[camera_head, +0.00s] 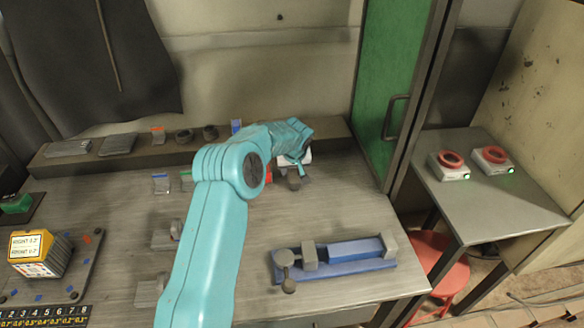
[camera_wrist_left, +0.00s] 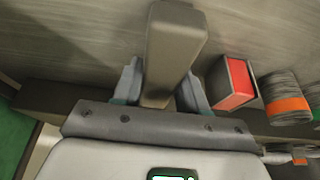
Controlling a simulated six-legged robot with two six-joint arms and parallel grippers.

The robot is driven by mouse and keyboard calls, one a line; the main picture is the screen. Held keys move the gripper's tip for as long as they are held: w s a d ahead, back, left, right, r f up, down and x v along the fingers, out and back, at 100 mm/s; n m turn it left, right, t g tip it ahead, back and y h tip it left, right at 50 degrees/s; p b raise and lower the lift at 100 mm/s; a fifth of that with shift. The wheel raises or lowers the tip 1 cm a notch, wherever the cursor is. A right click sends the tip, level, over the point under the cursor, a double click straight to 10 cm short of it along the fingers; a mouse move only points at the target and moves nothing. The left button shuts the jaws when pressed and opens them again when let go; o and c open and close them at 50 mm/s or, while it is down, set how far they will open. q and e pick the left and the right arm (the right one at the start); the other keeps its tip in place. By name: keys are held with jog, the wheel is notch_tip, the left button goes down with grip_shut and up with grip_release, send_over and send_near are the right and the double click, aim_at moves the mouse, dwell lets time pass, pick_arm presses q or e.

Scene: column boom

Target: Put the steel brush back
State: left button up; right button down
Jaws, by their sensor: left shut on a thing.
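My left gripper (camera_head: 292,160) is over the back of the workbench (camera_head: 345,215), near the raised ledge. In the left wrist view its two fingers (camera_wrist_left: 160,92) are closed on a grey-brown, bar-shaped thing, which I take to be the steel brush (camera_wrist_left: 175,40). The grey end of the held thing (camera_head: 294,181) shows just below the gripper in the head view. No bristles can be made out, and the fingers hide part of it. I cannot tell whether it touches the bench. My right gripper is not in view.
Beside the held thing are a red-faced block (camera_wrist_left: 236,84) and an orange-banded roll (camera_wrist_left: 287,98). The ledge (camera_head: 75,155) carries several small items. A blue vice (camera_head: 350,251) stands at the front right. A green door (camera_head: 385,75) rises behind the bench's right end.

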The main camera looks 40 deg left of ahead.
pick_arm(q)
jog(key=shift+f, duration=0.1)
jog(key=o, duration=1.2)
jog(key=shift+c, duration=0.2)
